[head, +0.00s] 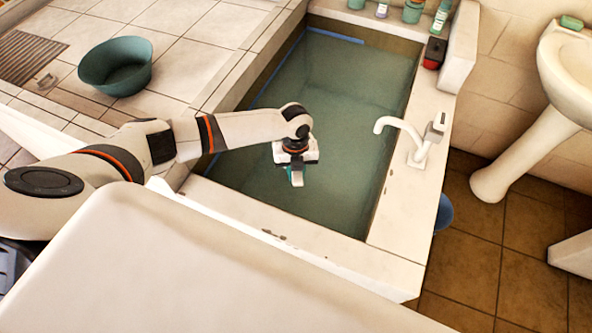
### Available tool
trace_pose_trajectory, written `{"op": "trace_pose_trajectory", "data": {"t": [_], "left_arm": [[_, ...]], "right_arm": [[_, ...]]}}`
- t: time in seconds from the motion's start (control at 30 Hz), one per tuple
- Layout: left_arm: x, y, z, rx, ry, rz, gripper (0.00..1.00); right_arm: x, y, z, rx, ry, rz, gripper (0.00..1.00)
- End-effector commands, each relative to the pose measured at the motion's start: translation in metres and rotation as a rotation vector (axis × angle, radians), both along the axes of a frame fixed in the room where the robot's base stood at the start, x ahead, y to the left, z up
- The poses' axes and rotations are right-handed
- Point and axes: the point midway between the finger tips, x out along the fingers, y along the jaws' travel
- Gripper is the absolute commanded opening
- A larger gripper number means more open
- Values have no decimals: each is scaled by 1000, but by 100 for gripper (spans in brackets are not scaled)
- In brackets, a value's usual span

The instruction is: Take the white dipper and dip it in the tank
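The tank (402,225) has a pale rim and is filled with greenish water (350,90). My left arm comes in from the left and reaches over it. My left gripper (296,178) points down above the water, near the middle of the tank's near half. A small teal and pale piece shows at its fingertips; I cannot tell whether it is part of the fingers or something held. The white dipper cannot be made out with certainty, and the gripper's opening is too small to read. My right gripper is not in view.
A white tap (405,135) stands on the tank's right rim. A teal basin (116,66) sits on the tiled ledge at left. A dark and red object (434,54) and bottles (441,16) are at the far right rim. A white pedestal sink (567,70) stands right.

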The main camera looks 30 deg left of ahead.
Motion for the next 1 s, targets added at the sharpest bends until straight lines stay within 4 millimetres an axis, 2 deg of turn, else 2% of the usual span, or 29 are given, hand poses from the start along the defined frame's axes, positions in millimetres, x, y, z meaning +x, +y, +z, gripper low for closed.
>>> {"op": "trace_pose_trajectory", "data": {"t": [0.03, 1.0], "left_arm": [[1, 0, 13, 1, -6, 0, 0], [1, 0, 124, 43, -73, -1, 0]], "right_arm": [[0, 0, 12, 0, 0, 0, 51], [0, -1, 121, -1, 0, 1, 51]]}}
